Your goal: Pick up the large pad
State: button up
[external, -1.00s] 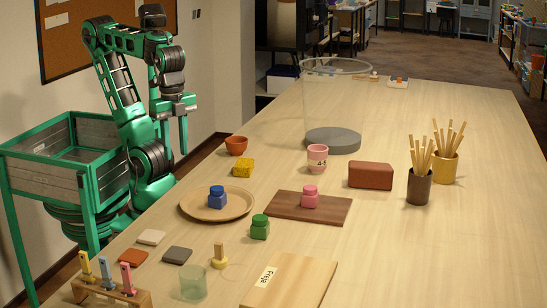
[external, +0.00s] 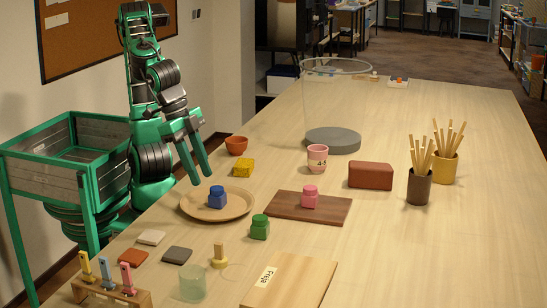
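Three flat square pads lie apart near the table's front left: a cream one (external: 151,237), a rust-brown one (external: 133,257) and a dark grey one (external: 177,255). They look close in size, and I cannot tell which is the large pad. My gripper (external: 201,179) points down over the back edge of the round wooden plate (external: 240,211), just behind the blue jar (external: 217,199). Its two green fingers are apart with nothing between them. The pads are in front of the gripper, clear of it.
A yellow sponge (external: 243,168) and an orange bowl (external: 236,145) stand right of the gripper. A green jar (external: 260,228), a wooden-knobbed stamp (external: 219,256), a glass (external: 193,284) and a tool rack (external: 110,291) surround the pads.

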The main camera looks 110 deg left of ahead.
jog(key=w+d+r+n+t, duration=0.1)
jog(key=d+r+t, duration=0.1)
jog(key=d+t, duration=0.45)
jog(key=w+d+r+n+t, duration=0.1)
jog(key=w+d+r+t, duration=0.15)
jog(key=d, duration=0.75)
send_near(215, 247)
jog(key=shift+a+f+t, duration=0.3)
jog(key=shift+a, duration=0.3)
jog(key=x, duration=0.5)
jog(key=shift+f, duration=0.15)
jog(key=shift+d+x, duration=0.15)
jog(key=shift+x, duration=1.25)
jog(key=shift+d+x, duration=0.1)
jog(key=shift+x, duration=1.35)
jog(key=shift+s, duration=0.1)
grip_shut()
